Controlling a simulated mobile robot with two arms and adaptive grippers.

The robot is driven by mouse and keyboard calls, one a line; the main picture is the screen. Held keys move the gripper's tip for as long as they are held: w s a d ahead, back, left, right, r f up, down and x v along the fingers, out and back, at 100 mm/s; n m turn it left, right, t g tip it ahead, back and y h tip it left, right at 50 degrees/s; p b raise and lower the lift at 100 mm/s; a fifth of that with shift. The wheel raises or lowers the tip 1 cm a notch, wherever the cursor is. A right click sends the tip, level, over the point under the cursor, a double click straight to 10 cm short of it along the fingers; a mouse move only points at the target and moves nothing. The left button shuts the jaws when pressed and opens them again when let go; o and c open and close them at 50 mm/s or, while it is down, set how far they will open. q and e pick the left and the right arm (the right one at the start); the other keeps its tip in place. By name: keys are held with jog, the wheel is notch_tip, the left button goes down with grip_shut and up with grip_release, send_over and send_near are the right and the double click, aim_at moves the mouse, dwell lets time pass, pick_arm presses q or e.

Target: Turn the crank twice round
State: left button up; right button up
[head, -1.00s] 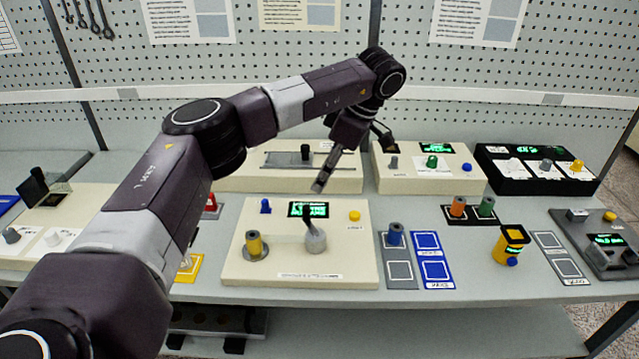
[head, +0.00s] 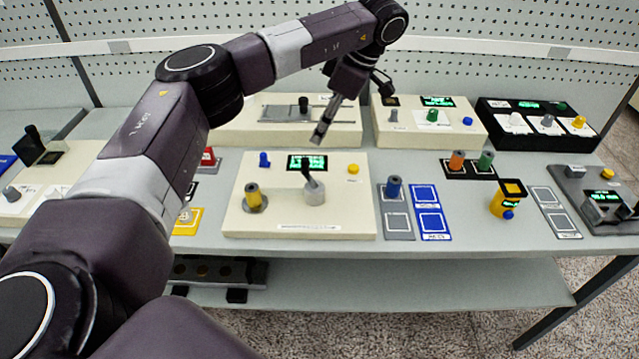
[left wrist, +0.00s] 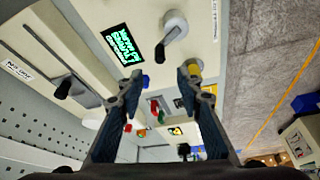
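The crank (head: 315,195) is a light grey round hub with a black handle on a cream winding station (head: 290,228). In the left wrist view the crank (left wrist: 175,26) is at the top, with its black handle (left wrist: 160,50) pointing down-left. A yellow spool (head: 253,196) stands on the same station, left of the crank. A small green display (head: 307,162) is behind the crank. My left gripper (head: 319,135) is above and behind the crank, apart from it. In the left wrist view its fingers (left wrist: 159,80) are spread with nothing held. My right gripper is not in view.
A yellow device (head: 509,197) stands further right. A cream slider box (head: 285,128) is behind, near my gripper. The bench's front edge is clear.

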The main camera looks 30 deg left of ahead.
pick_arm(q)
jog(key=n+t+h+b, duration=0.1)
jog(key=n+h+b, duration=0.3)
jog(key=n, duration=1)
send_over(305, 159)
notch_tip(305, 159, down, 4)
jog(key=shift+r, duration=0.1)
notch_tip(305, 159, down, 8)
jog(key=shift+r+p, duration=0.2)
jog(key=shift+p, duration=0.8)
jog(key=shift+c, duration=0.3)
grip_shut()
